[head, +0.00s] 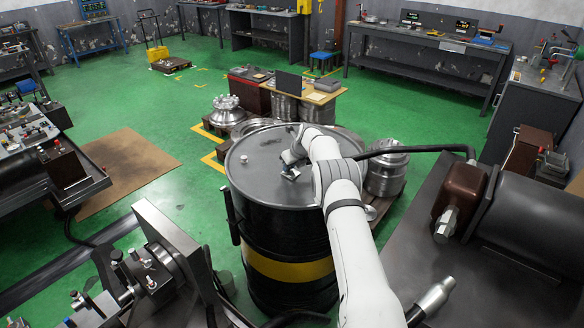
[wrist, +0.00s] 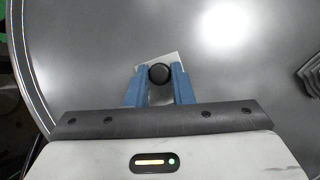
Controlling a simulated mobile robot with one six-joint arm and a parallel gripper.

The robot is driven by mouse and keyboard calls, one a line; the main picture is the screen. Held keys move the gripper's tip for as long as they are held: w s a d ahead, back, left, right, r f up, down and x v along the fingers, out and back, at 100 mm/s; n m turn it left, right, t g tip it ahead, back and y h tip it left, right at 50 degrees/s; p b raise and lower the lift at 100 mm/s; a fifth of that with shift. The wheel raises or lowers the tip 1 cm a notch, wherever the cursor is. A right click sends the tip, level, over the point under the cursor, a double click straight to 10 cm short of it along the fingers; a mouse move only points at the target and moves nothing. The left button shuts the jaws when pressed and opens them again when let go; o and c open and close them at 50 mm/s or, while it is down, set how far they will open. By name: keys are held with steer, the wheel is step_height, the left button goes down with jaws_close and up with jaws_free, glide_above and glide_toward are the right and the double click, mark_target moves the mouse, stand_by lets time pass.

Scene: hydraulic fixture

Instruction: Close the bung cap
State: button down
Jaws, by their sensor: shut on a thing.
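The bung cap (wrist: 159,73) shows in the wrist view as a small round black knob, with a pale square plate just behind and under it. My gripper (wrist: 160,80) has its two blue fingers shut on the cap, one on each side. In the head view my gripper (head: 290,170) is low over the top of the black drum (head: 265,195), which has a yellow band. My white arm reaches in from the lower right and hides part of the lid. The fingertips are too small there to show the cap clearly.
Metal flanged parts (head: 386,172) stand right of the drum. A machine with a brown housing (head: 459,203) fills the right side. Green floor lies open at the left and back.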

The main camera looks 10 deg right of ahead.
mark_target(295, 177)
steer(key=shift+w+a+f+h, duration=0.1)
steer(key=shift+w+h, duration=0.05)
steer(key=shift+h, duration=0.15)
steer(key=c, duration=1.3)
jaws_free()
steer(key=shift+o, duration=0.2)
steer(key=b+v, duration=0.3)
steer(key=v, duration=0.4)
steer(key=shift+r, duration=0.35)
